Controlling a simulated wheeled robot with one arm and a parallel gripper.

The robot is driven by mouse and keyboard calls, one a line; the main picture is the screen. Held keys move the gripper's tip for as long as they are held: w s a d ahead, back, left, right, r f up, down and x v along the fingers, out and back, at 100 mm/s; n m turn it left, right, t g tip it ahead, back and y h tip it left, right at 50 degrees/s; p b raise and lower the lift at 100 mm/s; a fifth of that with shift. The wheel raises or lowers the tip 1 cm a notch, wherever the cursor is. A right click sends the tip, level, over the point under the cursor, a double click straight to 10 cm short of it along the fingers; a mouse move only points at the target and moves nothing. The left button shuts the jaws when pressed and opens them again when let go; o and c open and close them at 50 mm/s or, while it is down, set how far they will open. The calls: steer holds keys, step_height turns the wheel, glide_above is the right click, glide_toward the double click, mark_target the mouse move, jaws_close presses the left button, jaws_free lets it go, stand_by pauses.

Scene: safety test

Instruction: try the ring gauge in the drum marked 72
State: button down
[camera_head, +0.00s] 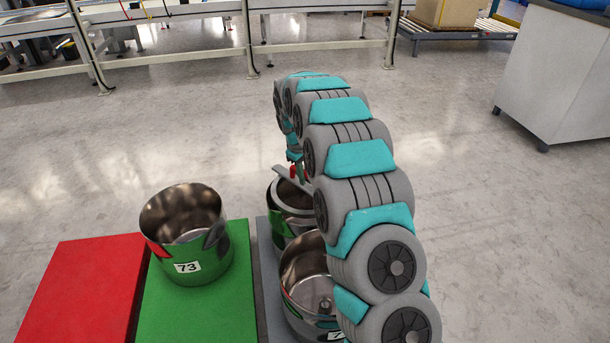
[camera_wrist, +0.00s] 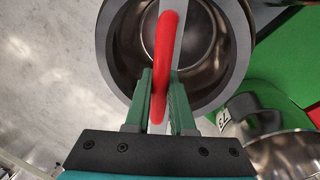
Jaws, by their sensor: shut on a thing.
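My gripper (camera_wrist: 162,98) is shut on the red handle (camera_wrist: 165,50) of the ring gauge. The gauge is a grey ring (camera_wrist: 117,62) with a pale bar across it. In the head view the bar (camera_head: 291,178) shows beside my arm, at the mouth of the rear drum (camera_head: 279,234). I cannot tell whether the ring is above the rim or touching it. The rear drum's label is hidden. A front drum (camera_head: 290,290) has a label partly hidden by my arm, with only a 7 readable. I cannot tell which drum is marked 72.
A steel and green drum (camera_head: 188,240) marked 73 stands on a green platform (camera_head: 190,316). A red platform (camera_head: 85,285) lies left of it. The front drum holds a small metal piece (camera_head: 325,305). A white cabinet (camera_head: 555,75) stands right; the floor between is clear.

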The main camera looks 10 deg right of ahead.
steer(key=c, duration=0.7)
jaws_free()
steer(key=shift+r, duration=0.1)
steer(key=r, duration=0.5)
steer(key=r+p, duration=0.1)
steer(key=r, duration=0.3)
steer(key=a+r+p, duration=0.1)
steer(key=r, duration=0.4)
steer(key=shift+s+r, duration=0.3)
steer(key=shift+s, duration=0.1)
